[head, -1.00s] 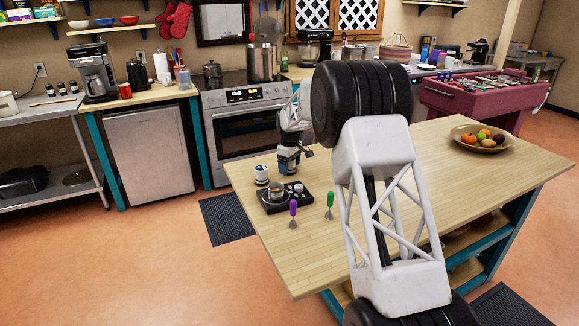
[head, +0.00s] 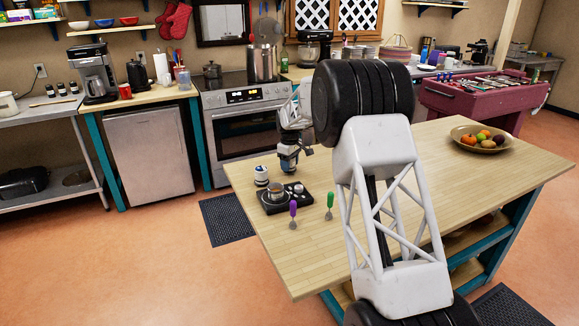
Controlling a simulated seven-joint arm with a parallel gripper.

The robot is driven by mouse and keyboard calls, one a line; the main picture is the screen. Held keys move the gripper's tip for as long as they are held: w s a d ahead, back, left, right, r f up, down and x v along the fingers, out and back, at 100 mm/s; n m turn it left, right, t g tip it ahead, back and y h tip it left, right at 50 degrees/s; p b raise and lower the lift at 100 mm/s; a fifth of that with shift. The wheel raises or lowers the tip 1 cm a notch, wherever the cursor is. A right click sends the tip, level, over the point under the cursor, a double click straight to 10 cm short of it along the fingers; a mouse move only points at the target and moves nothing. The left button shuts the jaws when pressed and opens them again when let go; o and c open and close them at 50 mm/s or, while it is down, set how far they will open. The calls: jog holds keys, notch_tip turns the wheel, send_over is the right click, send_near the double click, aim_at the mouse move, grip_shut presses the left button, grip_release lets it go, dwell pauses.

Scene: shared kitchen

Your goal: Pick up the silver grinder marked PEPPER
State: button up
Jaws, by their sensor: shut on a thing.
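My gripper (head: 289,161) is over the left end of the wooden-topped island, behind the black tray. It is shut on a small silver thing that looks like the grinder (head: 288,169), mostly hidden between the fingers. No PEPPER lettering can be read at this size. Whether its base is clear of the tabletop is hard to tell.
The black tray (head: 269,208) bears small metal items. A white canister with a dark band (head: 261,176) stands just left of my gripper. Purple-handled (head: 293,209) and green-handled (head: 330,200) utensils are in front. A fruit bowl (head: 480,146) is far right; the island's middle is clear.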

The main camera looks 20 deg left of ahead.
notch_tip(320, 180, up, 9)
dwell(0.5)
jog(key=shift+s, duration=0.1)
dwell(0.5)
